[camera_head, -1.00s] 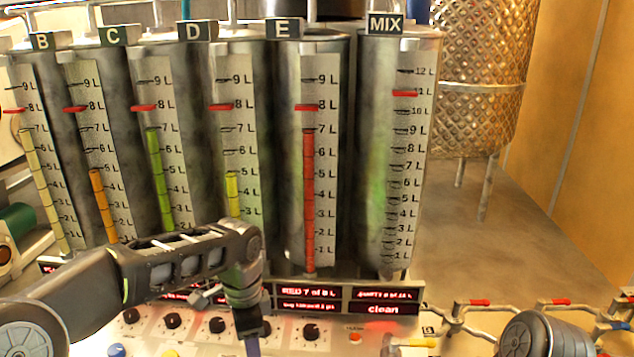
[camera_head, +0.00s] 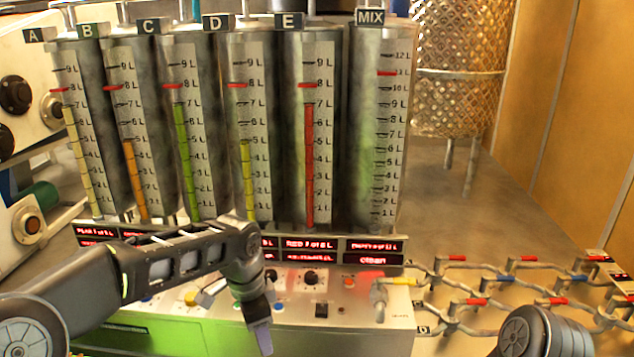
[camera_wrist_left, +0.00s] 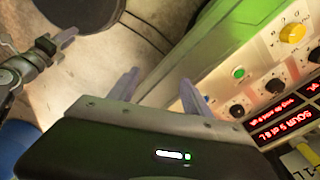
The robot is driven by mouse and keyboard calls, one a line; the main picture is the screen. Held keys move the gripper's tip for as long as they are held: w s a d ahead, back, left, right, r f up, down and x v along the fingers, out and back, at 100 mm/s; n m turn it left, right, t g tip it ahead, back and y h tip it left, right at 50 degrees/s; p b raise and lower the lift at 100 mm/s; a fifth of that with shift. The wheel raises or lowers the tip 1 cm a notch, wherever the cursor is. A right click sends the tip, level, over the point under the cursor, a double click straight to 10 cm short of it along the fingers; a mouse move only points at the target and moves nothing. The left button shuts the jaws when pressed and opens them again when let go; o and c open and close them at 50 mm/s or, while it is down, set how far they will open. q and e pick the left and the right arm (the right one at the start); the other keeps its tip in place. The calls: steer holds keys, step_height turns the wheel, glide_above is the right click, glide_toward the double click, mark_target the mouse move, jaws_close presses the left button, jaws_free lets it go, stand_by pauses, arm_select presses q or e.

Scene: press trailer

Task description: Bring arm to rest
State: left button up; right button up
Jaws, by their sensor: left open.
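My left arm comes in from the left in the head view, in front of the control panel. Its gripper (camera_head: 260,335) hangs down at the end of the arm before the panel's front edge. In the left wrist view the two fingers of the left gripper (camera_wrist_left: 160,88) stand apart with nothing between them. In the head view only a round dark link of my right arm (camera_head: 545,335) shows at the bottom right. A small gripper with pale fingertips (camera_wrist_left: 62,40) shows at the left of the left wrist view, and looks empty.
A row of metal tanks with level scales (camera_head: 307,150) stands behind the panel (camera_head: 345,292), which has knobs and red displays. A mesh-covered tank (camera_head: 462,75) stands at the back right. Pipes with coloured valve handles (camera_head: 520,280) lie at right. The floor between is clear.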

arm_select(q)
steer(key=s+d+f+n+t+h, duration=0.1)
steer(key=s+d+f+n, duration=0.15)
steer(key=f, duration=0.35)
steer(key=s+d+f+n+h, duration=0.1)
steer(key=d+f+n+h, duration=0.2)
steer(key=f, duration=0.4)
steer(key=s+d+f+n+t, duration=0.1)
steer(key=d+f+n, duration=0.25)
steer(key=f, duration=0.25)
steer(key=s+a+f+n+g, duration=0.1)
steer(key=s+a+f+n, duration=0.1)
steer(key=s+f, duration=0.5)
steer(key=s+a+f+n+g, duration=0.1)
steer(key=s+a+f+n, duration=0.2)
steer(key=s+f, duration=0.4)
steer(key=s+n, duration=0.1)
steer(key=s, duration=0.7)
steer(key=shift+y, duration=0.3)
